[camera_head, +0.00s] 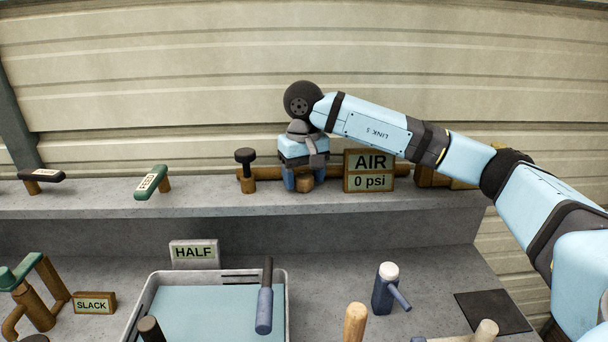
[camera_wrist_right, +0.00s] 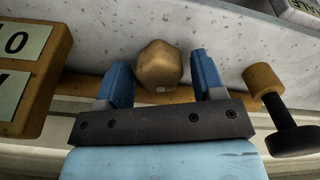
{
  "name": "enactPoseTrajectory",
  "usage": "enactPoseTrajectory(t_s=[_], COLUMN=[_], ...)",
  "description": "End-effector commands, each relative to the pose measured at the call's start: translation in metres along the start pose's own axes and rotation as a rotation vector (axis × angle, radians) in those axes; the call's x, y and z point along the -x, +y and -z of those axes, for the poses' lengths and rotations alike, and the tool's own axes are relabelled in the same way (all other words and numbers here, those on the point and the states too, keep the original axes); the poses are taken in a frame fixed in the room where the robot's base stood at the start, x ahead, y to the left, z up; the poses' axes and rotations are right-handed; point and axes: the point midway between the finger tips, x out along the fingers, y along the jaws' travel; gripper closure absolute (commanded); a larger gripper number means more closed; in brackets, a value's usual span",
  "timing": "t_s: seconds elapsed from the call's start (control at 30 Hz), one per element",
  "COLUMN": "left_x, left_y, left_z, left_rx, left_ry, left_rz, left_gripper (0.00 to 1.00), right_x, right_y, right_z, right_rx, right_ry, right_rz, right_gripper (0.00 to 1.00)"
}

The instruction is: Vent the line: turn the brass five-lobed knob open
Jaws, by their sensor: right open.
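The brass knob (camera_head: 305,184) sits low on the back ledge, left of the AIR 0 psi sign (camera_head: 369,171). In the right wrist view the knob (camera_wrist_right: 158,66) looks rounded and faceted, with its lobes hard to count. My right gripper (camera_head: 304,188) reaches down over it with blue fingers open. In the wrist view the fingers (camera_wrist_right: 163,68) stand on either side of the knob, with a gap visible on both sides. Part of the knob is hidden by the gripper in the head view. My left gripper is not in view.
A black-topped brass fitting (camera_head: 246,170) stands close left of the gripper. A green FEED lever (camera_head: 151,182) and a black lever (camera_head: 41,175) are farther left. Below are a tray (camera_head: 144,301), HALF sign (camera_head: 193,253), SLACK sign (camera_head: 94,304) and a white-capped blue piece (camera_head: 384,291).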

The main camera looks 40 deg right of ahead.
Motion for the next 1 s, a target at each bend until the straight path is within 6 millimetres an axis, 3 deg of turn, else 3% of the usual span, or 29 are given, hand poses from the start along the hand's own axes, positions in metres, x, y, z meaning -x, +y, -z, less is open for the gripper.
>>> enactPoseTrajectory(t_s=[0.7, 1.0], left_x=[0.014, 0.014], left_y=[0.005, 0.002], left_z=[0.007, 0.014], left_rx=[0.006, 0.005], left_ry=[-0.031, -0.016], left_rz=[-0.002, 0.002], left_gripper=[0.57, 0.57], right_x=[0.049, 0.050], right_y=[0.000, 0.000], right_z=[0.000, 0.000], right_rx=[0.000, 0.000], right_ry=[0.000, 0.000], right_rz=[0.000, 0.000], right_gripper=[0.37, 0.37])
